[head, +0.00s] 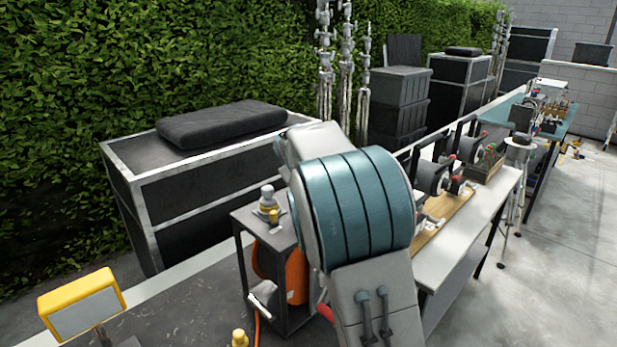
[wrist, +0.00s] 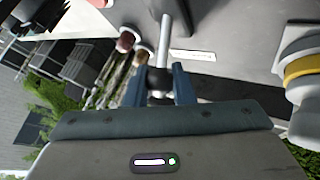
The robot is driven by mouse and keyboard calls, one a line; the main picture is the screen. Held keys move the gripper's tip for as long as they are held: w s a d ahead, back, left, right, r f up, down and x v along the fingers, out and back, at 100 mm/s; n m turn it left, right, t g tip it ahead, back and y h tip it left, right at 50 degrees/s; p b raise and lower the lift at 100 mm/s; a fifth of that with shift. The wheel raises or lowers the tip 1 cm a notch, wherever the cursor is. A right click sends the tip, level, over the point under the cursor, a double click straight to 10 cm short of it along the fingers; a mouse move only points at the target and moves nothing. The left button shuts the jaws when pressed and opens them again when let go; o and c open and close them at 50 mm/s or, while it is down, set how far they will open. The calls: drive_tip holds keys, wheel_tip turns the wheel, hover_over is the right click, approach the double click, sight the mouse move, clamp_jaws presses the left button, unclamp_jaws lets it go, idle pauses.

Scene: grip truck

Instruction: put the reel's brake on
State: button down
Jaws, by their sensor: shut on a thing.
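In the wrist view my gripper (wrist: 158,85) has its two blue fingers closed around the dark end of a slim metal lever (wrist: 165,35). The lever runs away from the fingers over a grey surface (wrist: 215,25). I cannot tell how far it is turned. In the head view an orange reel (head: 297,278) sits inside a dark open-framed cart (head: 243,265), partly hidden by my arm. Several black reels (head: 432,177) stand on a long bench at the right. Which reel the lever belongs to cannot be told. My gripper is hidden behind my arm in the head view.
A grey-and-yellow fitting (head: 268,202) stands on the cart top, and a white cylinder with a yellow band (wrist: 300,70) is close right in the wrist view. A black case (head: 200,190) stands behind. A yellow-framed panel (head: 85,305) is front left.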

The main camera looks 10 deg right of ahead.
drive_tip(key=c, duration=1.3)
unclamp_jaws()
drive_tip(key=shift+w+f, duration=0.1)
drive_tip(key=shift+o, duration=0.2)
drive_tip(key=b+v, duration=0.3)
drive_tip(key=v, duration=1.1)
drive_tip(key=shift+d, duration=0.15)
